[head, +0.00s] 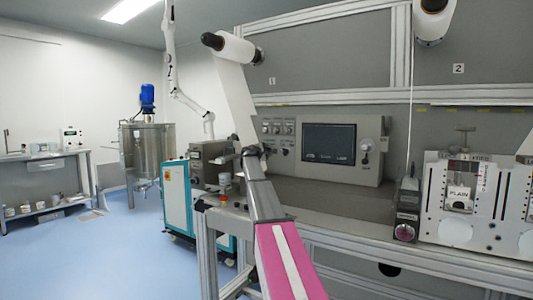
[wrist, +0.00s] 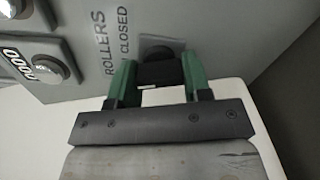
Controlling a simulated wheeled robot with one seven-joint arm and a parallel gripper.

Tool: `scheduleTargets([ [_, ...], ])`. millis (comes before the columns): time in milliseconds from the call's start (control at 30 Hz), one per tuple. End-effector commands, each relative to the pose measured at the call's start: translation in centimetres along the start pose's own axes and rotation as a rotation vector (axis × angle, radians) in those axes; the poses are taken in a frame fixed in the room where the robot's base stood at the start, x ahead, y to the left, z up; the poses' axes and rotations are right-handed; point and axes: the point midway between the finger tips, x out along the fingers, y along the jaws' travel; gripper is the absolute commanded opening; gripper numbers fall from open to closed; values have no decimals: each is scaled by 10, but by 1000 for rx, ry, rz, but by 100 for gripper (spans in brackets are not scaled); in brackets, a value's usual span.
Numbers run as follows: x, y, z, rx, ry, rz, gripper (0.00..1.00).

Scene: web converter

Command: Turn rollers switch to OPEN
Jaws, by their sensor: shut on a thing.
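The rollers switch (wrist: 158,52) is a dark knob on a grey panel in the wrist view, beside the printed label "ROLLERS CLOSED" (wrist: 118,42). My gripper (wrist: 159,72) has its green fingers on either side of the knob and is shut on it. The fingers and the dark shape between them hide part of the knob, so its pointing direction cannot be read. In the head view my gripper (head: 252,152) is at the lower left end of the control panel (head: 371,130). My arm hides the switch there.
Another dark knob (wrist: 48,67) with a label reading "0000" lies to the left in the wrist view. The panel's dark screen (head: 329,144) is right of my gripper. A teal-sided machine (head: 176,197) stands to the left.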

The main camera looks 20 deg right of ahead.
Motion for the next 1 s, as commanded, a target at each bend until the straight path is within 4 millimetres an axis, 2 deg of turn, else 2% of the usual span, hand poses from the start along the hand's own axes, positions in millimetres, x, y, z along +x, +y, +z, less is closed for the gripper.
scheduleTargets([
  [400, -1, -1, 0, -185, 0, -1, 21],
  [933, -1, -2, 0, -211, 1, -1, 21],
  [967, -1, -2, 0, -211, 1, -1, 48],
  [1000, -1, -2, 0, -211, 1, -1, 61],
])
